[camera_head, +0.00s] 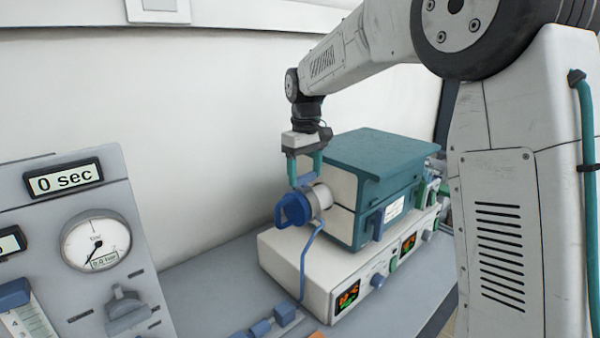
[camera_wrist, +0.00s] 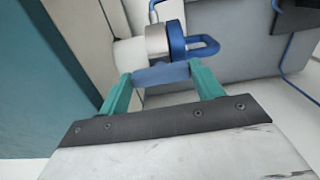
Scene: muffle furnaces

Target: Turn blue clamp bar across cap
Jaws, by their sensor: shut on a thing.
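The blue clamp bar (camera_wrist: 162,76) lies between the two green fingers of my gripper (camera_wrist: 160,80) in the wrist view, and the fingers are shut on it. The blue cap (camera_wrist: 177,40) with its loop handle sits against a metal collar (camera_wrist: 157,42) just beyond the bar. In the head view, my gripper (camera_head: 305,168) points down from above at the blue cap (camera_head: 292,210) on the side of the furnace. The bar (camera_head: 304,181) is mostly hidden there by the fingers. The bar's exact angle to the cap is hard to tell.
The teal-lidded furnace (camera_head: 375,155) stands on a white base (camera_head: 310,265) with displays and knobs. A blue tube (camera_head: 306,262) hangs from the cap area to fittings on the bench. A control panel (camera_head: 75,240) with a round gauge stands at the left. The wall is behind.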

